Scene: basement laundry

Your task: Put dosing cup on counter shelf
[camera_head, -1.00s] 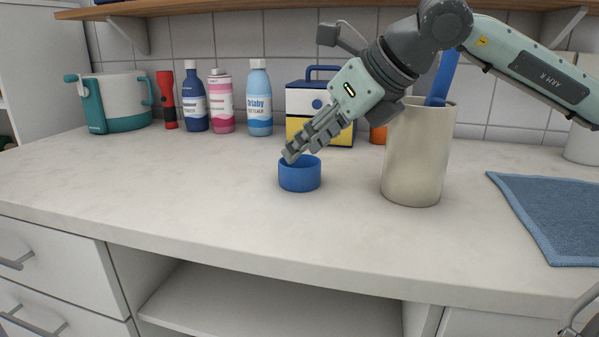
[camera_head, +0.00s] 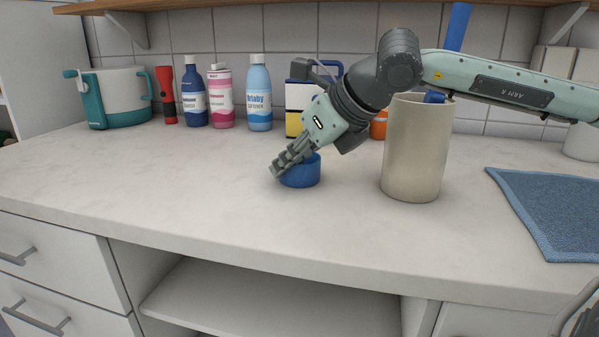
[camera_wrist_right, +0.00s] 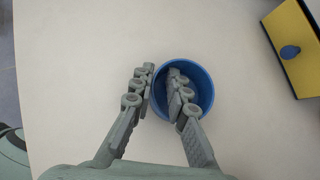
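The blue dosing cup (camera_head: 305,178) stands upright on the countertop (camera_head: 200,190); its open top shows in the right wrist view (camera_wrist_right: 204,88). My right gripper (camera_head: 279,172) reaches down over its left side. In the right wrist view, the gripper (camera_wrist_right: 160,76) straddles the cup's wall, one finger inside and one outside, with a gap between them. The fingers hide part of the rim; contact with the wall is unclear. Below the countertop is an open shelf (camera_head: 270,300), its visible part empty. My left gripper is not in view.
A beige canister (camera_head: 413,150) stands right of the cup, under my right arm. A blue cloth (camera_head: 555,210) lies farther right. Bottles (camera_head: 259,95), a red flashlight (camera_head: 167,95) and a yellow-blue box (camera_head: 296,120) line the back. The counter's front left is clear.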

